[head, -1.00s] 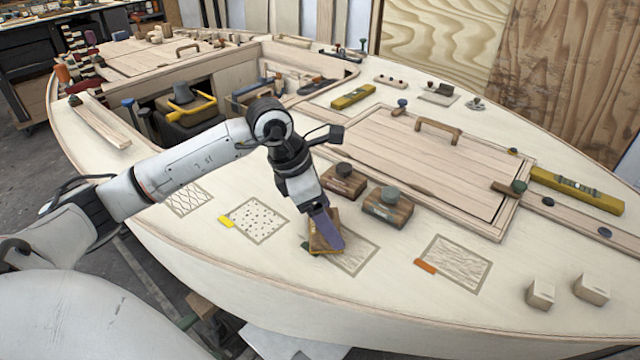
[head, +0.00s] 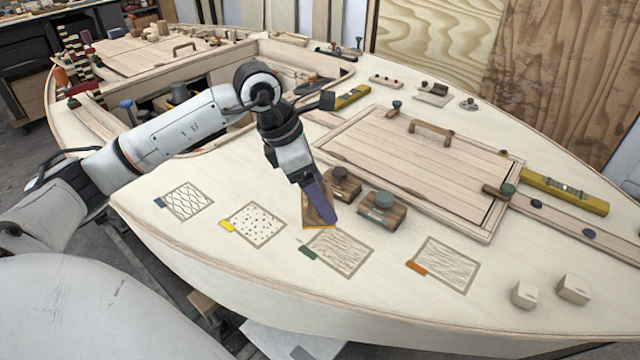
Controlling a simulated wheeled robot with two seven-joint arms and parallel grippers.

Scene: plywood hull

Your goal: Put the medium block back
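My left gripper (head: 318,205) points down over the deck, its purple finger in front of a wooden block (head: 309,211) with a yellowish lower edge. It appears shut on this block; the block's top and any knob are hidden. The block is left of two similar dark wooden blocks: one with a dark knob (head: 340,188) and one with a grey-green knob (head: 380,213). No label tells which is the medium one. I cannot tell whether the held block touches the deck. My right gripper is not in view.
Four drawn patches lie along the near deck: blue-tabbed (head: 187,203), yellow-tabbed (head: 256,224), green-tabbed (head: 340,253) and orange-tabbed (head: 446,266). A hatch (head: 420,165) with a handle lies behind the blocks. Two pale cubes (head: 573,289) sit at the right.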

